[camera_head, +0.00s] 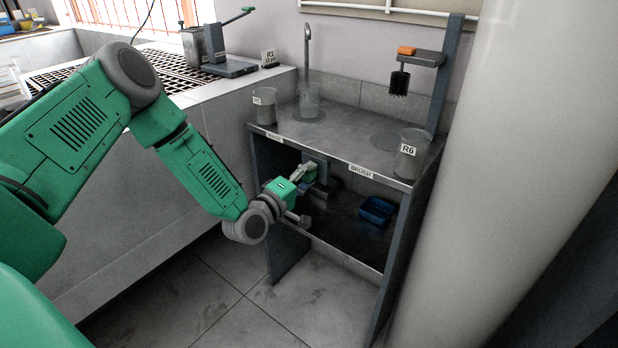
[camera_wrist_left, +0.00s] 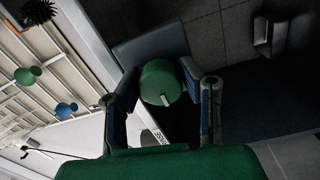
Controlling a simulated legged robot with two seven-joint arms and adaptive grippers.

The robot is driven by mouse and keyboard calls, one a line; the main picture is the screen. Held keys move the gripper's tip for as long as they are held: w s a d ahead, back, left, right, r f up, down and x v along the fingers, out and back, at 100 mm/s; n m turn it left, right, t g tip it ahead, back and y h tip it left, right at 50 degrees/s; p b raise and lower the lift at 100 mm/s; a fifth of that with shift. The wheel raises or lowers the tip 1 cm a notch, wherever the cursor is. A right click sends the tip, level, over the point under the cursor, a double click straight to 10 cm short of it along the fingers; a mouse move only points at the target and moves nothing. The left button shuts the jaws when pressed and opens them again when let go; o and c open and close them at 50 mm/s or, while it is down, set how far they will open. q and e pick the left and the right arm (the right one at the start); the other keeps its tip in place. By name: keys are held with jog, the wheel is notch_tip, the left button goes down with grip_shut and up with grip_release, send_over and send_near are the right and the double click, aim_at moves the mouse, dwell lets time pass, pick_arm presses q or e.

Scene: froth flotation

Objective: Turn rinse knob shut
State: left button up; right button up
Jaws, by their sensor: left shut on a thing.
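The rinse knob (camera_wrist_left: 160,82) is a round green knob with a pale mark on its rim, seen in the left wrist view. It sits between the two fingers of my left gripper (camera_wrist_left: 165,88), which is shut on it. In the head view my left gripper (camera_head: 306,175) reaches under the front edge of the grey bench (camera_head: 340,135), below its left label. The fingers and a dark bracket partly hide the knob there. A thin upright spout (camera_head: 307,50) stands on the bench above a clear beaker (camera_head: 309,100); I cannot tell whether water runs. My right gripper is not in view.
Clear beakers stand at the bench's left (camera_head: 264,105) and right, the right one marked R6 (camera_head: 410,160). A dark brush (camera_head: 399,83) hangs from a post bracket. A blue tray (camera_head: 376,210) sits on the lower shelf. A thick pale column (camera_head: 500,150) rises at right.

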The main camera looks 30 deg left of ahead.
pick_arm(q)
jog(key=shift+s+a+f, duration=0.1)
jog(key=shift+a+f, duration=0.15)
jog(key=shift+a, duration=0.1)
jog(key=o, duration=1.1)
jog(key=shift+o, duration=0.2)
jog(key=shift+a, duration=0.1)
jog(key=s+a, duration=0.1)
jog(key=s, duration=1)
jog(key=shift+s+f, duration=0.2)
jog(key=shift+s, duration=0.2)
